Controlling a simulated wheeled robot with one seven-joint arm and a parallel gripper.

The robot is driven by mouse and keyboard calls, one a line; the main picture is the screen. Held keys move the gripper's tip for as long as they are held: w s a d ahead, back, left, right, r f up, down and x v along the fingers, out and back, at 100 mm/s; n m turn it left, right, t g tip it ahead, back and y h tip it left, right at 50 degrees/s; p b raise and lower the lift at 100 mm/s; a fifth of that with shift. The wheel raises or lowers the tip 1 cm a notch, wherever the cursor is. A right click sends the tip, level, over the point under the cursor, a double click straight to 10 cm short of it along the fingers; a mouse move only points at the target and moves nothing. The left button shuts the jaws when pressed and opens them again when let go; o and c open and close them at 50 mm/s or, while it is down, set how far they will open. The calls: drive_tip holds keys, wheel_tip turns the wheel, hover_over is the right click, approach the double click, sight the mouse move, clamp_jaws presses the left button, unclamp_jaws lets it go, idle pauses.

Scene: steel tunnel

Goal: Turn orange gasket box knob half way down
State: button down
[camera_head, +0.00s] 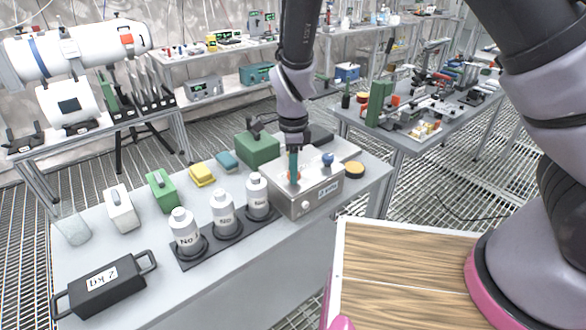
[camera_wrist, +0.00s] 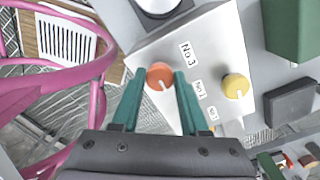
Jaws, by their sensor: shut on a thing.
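The grey-white gasket box (camera_head: 322,200) stands at the right part of the near table. In the wrist view, the box's pale face (camera_wrist: 205,45) carries an orange knob (camera_wrist: 160,75) with a short white pointer line, angled toward the lower right. A yellow knob (camera_wrist: 235,86) sits to its right. My gripper (camera_head: 293,177) is over the box. In the wrist view, the teal fingers of my gripper (camera_wrist: 160,80) are closed on both sides of the orange knob. In the head view, the fingers largely hide that knob.
A blue knob (camera_head: 327,159) and a white knob (camera_head: 305,205) are also on the box. Several white labelled bottles (camera_head: 223,213) stand close to its left. A green block (camera_head: 259,149) is behind it. A black weight (camera_head: 103,285) lies at the front left.

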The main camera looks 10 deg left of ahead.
drive_tip(key=shift+c, duration=2.1)
unclamp_jaws()
drive_tip(key=shift+r, duration=0.1)
wheel_tip(320, 180, up, 11)
drive_tip(key=shift+f, duration=0.2)
